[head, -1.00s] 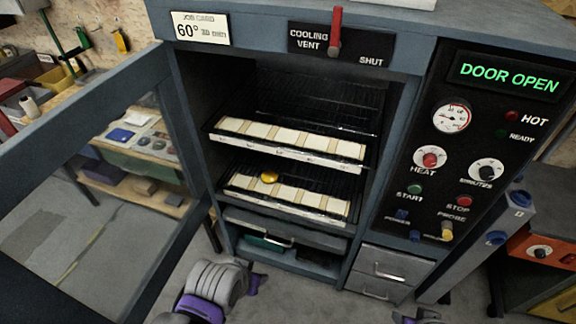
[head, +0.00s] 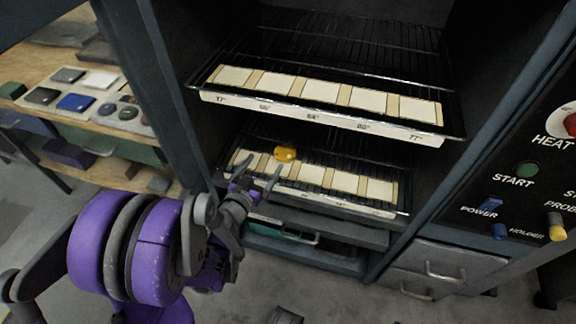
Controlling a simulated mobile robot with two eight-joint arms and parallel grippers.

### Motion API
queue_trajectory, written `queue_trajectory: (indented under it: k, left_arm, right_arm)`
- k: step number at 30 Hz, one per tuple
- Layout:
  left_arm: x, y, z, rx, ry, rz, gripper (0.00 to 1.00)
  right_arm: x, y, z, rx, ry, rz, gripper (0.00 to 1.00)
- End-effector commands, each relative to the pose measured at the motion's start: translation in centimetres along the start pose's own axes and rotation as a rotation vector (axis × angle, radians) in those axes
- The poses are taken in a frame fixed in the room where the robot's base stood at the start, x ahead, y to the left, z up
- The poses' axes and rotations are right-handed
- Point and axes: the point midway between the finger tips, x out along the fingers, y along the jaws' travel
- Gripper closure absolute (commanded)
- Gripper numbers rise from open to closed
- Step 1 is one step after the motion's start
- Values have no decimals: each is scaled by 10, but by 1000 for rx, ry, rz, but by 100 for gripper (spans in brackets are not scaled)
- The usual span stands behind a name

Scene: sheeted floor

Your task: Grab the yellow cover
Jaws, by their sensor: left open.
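The yellow cover (head: 286,153) is a small rounded yellow piece on the lower rack (head: 388,211) of the open oven, towards its left side. It sits near the pale squares of the label strip. My left gripper (head: 262,176) is open, with its fingers pointing up towards the cover. The fingertips are just below and left of the cover in the picture, and appear apart from it. Nothing is between the fingers that I can see. My right gripper is not in view.
An upper rack (head: 452,129) with a similar strip hangs above the lower one. The oven door frame (head: 165,80) stands open at left. A workbench (head: 60,60) with samples is behind it. Drawers (head: 440,268) and a control panel (head: 540,150) are at right.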

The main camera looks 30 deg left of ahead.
Motion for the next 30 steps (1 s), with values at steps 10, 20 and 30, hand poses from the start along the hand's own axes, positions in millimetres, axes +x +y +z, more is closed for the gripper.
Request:
queue_trajectory:
  k: [10, 20, 30]
  left_arm:
    - [30, 11, 46, -7, -18, 100, 0]
    - [64, 13, 45, -6, -18, 96, 0]
    - [109, 16, 46, -7, -18, 96, 0]
  right_arm:
    - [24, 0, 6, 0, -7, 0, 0]
    - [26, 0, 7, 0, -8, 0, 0]
    - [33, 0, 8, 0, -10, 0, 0]
